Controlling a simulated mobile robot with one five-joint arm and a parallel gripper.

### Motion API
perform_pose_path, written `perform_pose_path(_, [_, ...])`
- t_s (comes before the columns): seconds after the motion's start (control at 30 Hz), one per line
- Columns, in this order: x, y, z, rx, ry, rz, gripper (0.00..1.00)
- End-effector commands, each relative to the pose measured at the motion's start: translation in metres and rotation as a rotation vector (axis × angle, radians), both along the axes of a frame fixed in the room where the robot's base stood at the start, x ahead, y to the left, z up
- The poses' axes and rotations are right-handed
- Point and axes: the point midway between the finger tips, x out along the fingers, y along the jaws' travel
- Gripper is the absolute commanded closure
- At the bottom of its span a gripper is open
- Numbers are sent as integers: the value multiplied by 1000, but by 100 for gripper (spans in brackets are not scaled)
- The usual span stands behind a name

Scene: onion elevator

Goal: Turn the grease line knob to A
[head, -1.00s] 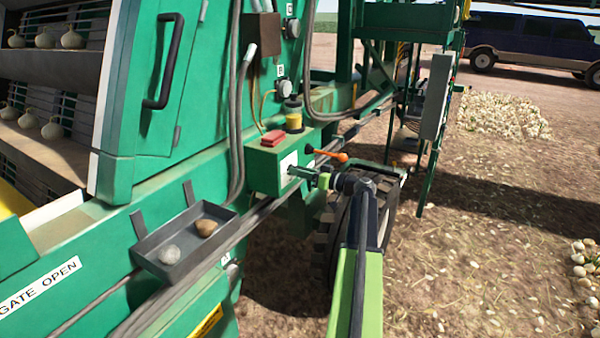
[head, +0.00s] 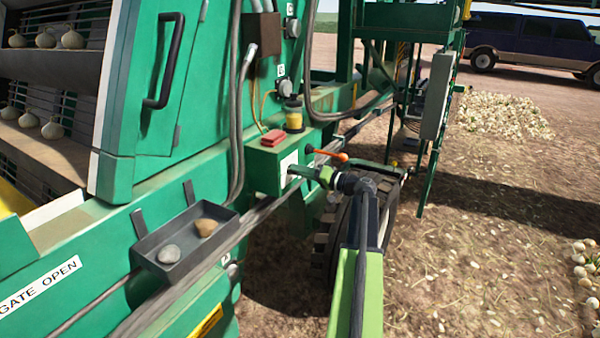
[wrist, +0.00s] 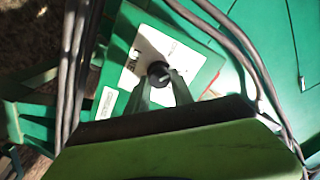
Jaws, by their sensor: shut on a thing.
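The grease line knob (wrist: 158,71) is a dark round knob on a white label plate (wrist: 148,45) in the wrist view. My gripper (wrist: 160,85) is shut on it, one finger on each side. In the head view my gripper (head: 302,171) reaches the white plate (head: 289,166) on the front of the green box (head: 263,171), and the knob is hidden by the fingers. The letters on the plate are too small to read, so I cannot tell which mark the knob points to.
An orange-tipped lever (head: 331,154) sticks out just above my gripper. A red block (head: 273,138) and a yellow jar (head: 293,117) sit on the box top. A grey tray (head: 184,240) with two stones hangs at left. Cables (wrist: 230,40) run close by.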

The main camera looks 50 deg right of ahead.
Motion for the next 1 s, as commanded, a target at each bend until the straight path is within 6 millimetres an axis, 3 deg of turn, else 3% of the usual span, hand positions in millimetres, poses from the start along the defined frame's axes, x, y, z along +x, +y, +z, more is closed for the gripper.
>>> perform_pose_path(0.5, [-1,-1,-2,342,87,0,100])
perform_pose_path(1.0, [-1,-2,-2,418,105,-1,100])
